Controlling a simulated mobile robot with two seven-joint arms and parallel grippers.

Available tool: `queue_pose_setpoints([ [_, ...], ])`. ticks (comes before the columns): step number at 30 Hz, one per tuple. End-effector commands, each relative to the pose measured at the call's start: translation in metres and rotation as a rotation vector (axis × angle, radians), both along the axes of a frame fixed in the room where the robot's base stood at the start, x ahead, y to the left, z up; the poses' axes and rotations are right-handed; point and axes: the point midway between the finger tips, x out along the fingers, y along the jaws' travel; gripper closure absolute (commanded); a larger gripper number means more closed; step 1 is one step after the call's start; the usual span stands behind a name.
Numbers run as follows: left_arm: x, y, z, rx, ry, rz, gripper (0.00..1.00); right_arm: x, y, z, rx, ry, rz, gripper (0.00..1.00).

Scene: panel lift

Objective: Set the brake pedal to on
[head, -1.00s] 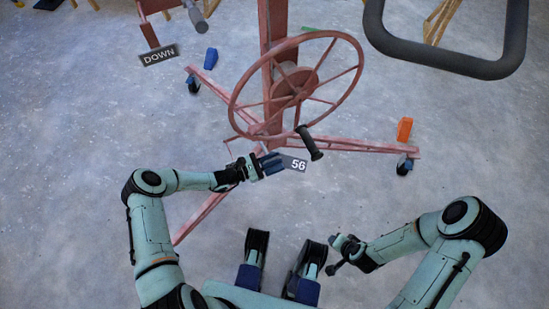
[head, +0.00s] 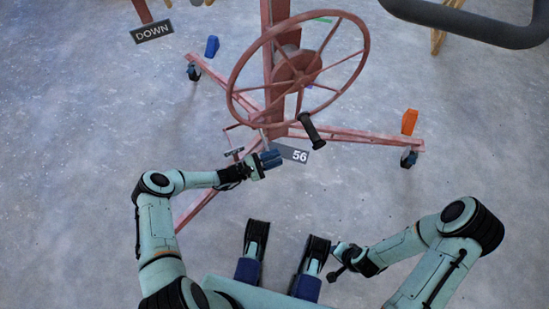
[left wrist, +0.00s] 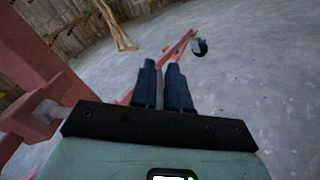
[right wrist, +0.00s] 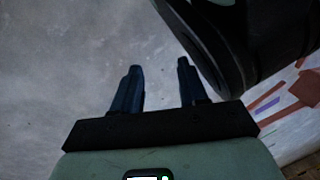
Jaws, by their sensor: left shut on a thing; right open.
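The panel lift is a reddish frame with a mast, a large spoked wheel (head: 298,68) and a black handle (head: 312,131). My left gripper (head: 272,159) is low by the foot of the mast, beside a grey plate marked 56 (head: 297,155). In the left wrist view its fingers (left wrist: 163,85) are close together; what they grip is hidden. A thin pale rod (head: 265,139) shows just above these fingers. I cannot make out for sure which part is the brake pedal. My right gripper (right wrist: 156,88) is open and empty, held low over bare floor.
The lift's red legs (head: 355,136) spread over the floor on casters (head: 408,159). An orange block (head: 409,122) and a blue block (head: 212,46) stand by the leg ends. A DOWN sign (head: 152,32) hangs at upper left. A dark bar (head: 470,22) crosses the upper right. Grey floor (head: 80,150) lies clear around.

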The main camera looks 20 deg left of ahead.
Motion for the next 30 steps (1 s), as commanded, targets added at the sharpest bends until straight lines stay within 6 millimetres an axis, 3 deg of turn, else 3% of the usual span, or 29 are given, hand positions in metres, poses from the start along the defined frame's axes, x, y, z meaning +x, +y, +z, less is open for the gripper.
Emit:
queue_pose_setpoints([
  [1,0.002,0.007,-0.002,0.008,0.001,0.012,1.0,-0.001,0.0,0.0,0.0,0.001,-0.001,0.57],
  [10,0.001,0.007,-0.003,0.009,0.003,0.014,1.0,-0.001,0.0,0.0,0.0,0.001,0.0,0.57],
  [11,0.001,0.007,-0.003,0.008,0.004,0.014,0.75,-0.001,0.0,0.0,0.0,0.001,0.0,0.57],
  [12,0.001,0.007,-0.003,0.008,0.003,0.013,0.64,-0.001,0.0,0.0,0.0,0.001,0.0,0.57],
  [23,-0.002,0.006,-0.001,0.003,0.003,0.006,0.64,0.001,0.0,0.001,0.0,-0.004,0.0,0.57],
  [30,-0.026,0.039,0.0,0.006,0.003,0.01,0.64,0.016,0.003,0.015,-0.002,-0.055,0.005,0.57],
])
